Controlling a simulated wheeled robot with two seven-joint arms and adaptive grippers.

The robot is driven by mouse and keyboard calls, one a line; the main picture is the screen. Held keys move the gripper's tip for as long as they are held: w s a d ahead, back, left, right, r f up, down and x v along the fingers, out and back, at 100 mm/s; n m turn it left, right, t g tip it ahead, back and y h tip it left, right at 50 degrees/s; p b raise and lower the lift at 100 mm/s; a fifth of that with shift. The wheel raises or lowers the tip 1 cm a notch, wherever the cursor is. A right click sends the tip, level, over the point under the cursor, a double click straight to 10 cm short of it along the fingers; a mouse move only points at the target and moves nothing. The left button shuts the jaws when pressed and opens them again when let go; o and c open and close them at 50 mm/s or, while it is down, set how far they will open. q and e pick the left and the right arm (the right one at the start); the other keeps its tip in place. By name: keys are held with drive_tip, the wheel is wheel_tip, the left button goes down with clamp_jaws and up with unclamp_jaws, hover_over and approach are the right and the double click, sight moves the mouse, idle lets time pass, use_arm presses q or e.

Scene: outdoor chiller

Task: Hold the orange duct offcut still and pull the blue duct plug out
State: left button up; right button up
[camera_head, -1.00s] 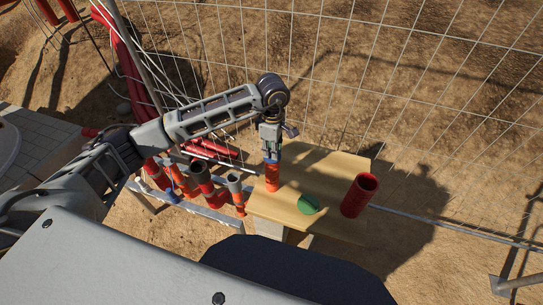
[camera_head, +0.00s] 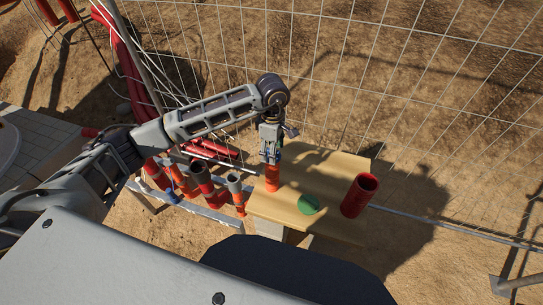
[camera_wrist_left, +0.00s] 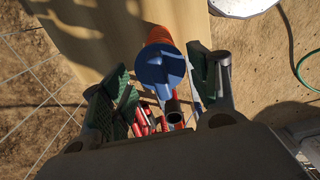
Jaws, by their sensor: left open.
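The orange duct offcut (camera_head: 272,181) stands upright on the left part of the wooden board, and its ribbed side also shows in the left wrist view (camera_wrist_left: 160,35). The blue duct plug (camera_wrist_left: 160,66) sits in its top end. In the head view the plug is mostly hidden by my left gripper (camera_head: 270,154), which points down over it. In the left wrist view the jaws of my left gripper (camera_wrist_left: 165,90) are open, one on each side of the plug, with gaps to it. My right gripper is not in view.
The wooden board (camera_head: 325,170) also bears a green round piece (camera_head: 308,204) and a red tube (camera_head: 359,195). Several pipe pieces stand in a rack (camera_head: 215,212) left of the board. A wire fence (camera_head: 400,80) runs behind.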

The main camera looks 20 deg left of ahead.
use_arm(q)
drive_tip(key=shift+r, duration=0.1)
drive_tip(key=shift+r+p, duration=1.3)
drive_tip(key=shift+r, duration=2.15)
wheel_tip(320, 180, up, 12)
